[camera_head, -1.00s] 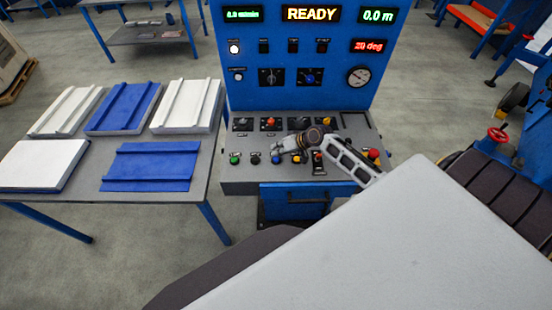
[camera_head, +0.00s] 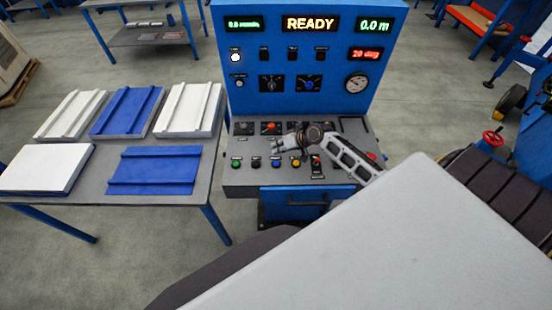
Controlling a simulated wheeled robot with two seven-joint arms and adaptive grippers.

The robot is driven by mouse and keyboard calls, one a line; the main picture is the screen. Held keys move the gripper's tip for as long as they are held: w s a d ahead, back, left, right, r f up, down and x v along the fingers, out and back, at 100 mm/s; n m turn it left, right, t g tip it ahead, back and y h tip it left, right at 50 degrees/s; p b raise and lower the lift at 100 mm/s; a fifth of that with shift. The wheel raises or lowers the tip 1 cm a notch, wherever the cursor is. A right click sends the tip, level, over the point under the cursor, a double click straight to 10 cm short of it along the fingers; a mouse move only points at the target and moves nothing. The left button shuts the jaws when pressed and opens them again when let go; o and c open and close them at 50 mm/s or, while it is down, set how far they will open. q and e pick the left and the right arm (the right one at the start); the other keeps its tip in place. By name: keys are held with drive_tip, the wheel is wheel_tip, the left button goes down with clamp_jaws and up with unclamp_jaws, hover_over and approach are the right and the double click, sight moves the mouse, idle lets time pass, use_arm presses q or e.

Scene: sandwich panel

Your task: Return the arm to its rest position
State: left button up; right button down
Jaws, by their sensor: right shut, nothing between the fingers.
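My right gripper (camera_head: 284,144) is shut and empty. It hangs over the sloped button desk (camera_head: 240,177) of the blue control console (camera_head: 300,98), pointing left. My right arm comes in from the lower right, and its large pale link fills the lower right of the view. Below the fingers is a row of buttons, among them a green one (camera_head: 236,163) and a yellow one (camera_head: 296,163). I cannot tell the exact gap between fingers and desk. My left gripper is not in view.
The console display (camera_head: 311,23) reads READY. A grey table (camera_head: 205,180) at left carries white and blue panels (camera_head: 155,168). A machine with dark rollers (camera_head: 510,190) and a red handwheel (camera_head: 493,138) stands at right.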

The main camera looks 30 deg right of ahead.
idle(0.7)
drive_tip(key=s+a, duration=0.1)
drive_tip(key=a, duration=0.1)
drive_tip(key=s+a+f+n+g, duration=0.1)
drive_tip(key=s+a, duration=0.1)
drive_tip(key=s+a+n, duration=0.1)
drive_tip(key=s+a, duration=0.1)
drive_tip(key=shift+s+a+f+g, duration=0.2)
drive_tip(key=shift+s+a+g, duration=0.05)
drive_tip(key=shift+g, duration=0.05)
drive_tip(key=s+a+r+n+g+h, duration=0.2)
drive_tip(key=s+a, duration=0.5)
drive_tip(key=s, duration=0.3)
drive_tip(key=s+r+h, duration=0.3)
drive_tip(key=s+r, duration=0.4)
drive_tip(key=s, duration=0.1)
wheel_tip(320, 180, down, 36)
drive_tip(key=s+d+g+b, duration=0.1)
drive_tip(key=s+g+b, duration=0.1)
drive_tip(key=s, duration=0.1)
drive_tip(key=s+d+f+b, duration=0.1)
drive_tip(key=s+d+f, duration=0.1)
drive_tip(key=s+f, duration=0.8)
drive_tip(key=s+d+f+g+b, duration=0.1)
drive_tip(key=s+d+f, duration=0.1)
drive_tip(key=s+f, duration=0.9)
drive_tip(key=shift+s+n, duration=0.3)
drive_tip(key=shift+s, duration=0.2)
